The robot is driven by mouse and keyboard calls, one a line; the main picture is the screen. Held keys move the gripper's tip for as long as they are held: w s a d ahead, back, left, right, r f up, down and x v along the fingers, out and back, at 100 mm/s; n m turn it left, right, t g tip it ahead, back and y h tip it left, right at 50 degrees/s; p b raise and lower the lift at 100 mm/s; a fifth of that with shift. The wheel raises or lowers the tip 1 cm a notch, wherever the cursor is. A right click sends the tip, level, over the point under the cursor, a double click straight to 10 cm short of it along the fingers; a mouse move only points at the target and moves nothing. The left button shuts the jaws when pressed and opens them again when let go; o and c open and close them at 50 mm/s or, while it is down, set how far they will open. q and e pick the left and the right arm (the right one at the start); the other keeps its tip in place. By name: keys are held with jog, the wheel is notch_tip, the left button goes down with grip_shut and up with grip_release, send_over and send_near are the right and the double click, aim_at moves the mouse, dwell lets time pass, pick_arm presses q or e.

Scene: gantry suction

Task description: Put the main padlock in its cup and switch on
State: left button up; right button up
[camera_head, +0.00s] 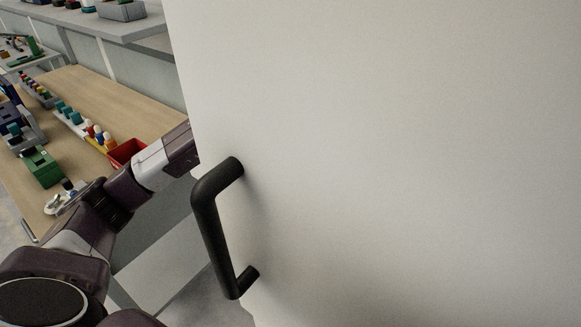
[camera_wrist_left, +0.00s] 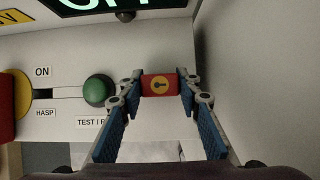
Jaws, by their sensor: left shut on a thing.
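A small red padlock (camera_wrist_left: 159,85) with a round yellow keyhole face shows in the left wrist view. My left gripper (camera_wrist_left: 160,93), with blue finger pads, is shut on it, one fingertip on each side. Behind it is a pale switch panel (camera_wrist_left: 150,50). A slot (camera_wrist_left: 58,93) with ON and HASP labels is at left, with a red and yellow part (camera_wrist_left: 12,92) at its left end. A green round button (camera_wrist_left: 98,91) is left of the padlock. In the head view my left gripper is hidden behind a large white door. I cannot make out the padlock's cup.
The white door (camera_head: 400,130) with a black handle (camera_head: 214,230) fills the right of the head view, close to my left arm. A wooden bench (camera_head: 120,95) with a red bin (camera_head: 127,152), green block (camera_head: 42,168) and several small items is at left. A grey wall (camera_wrist_left: 255,80) stands right of the gripper.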

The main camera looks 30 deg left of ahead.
pick_arm(q)
jog(key=shift+f, duration=0.3)
jog(key=o, duration=1.3)
jog(key=v, duration=1.2)
jog(key=shift+c, duration=0.6)
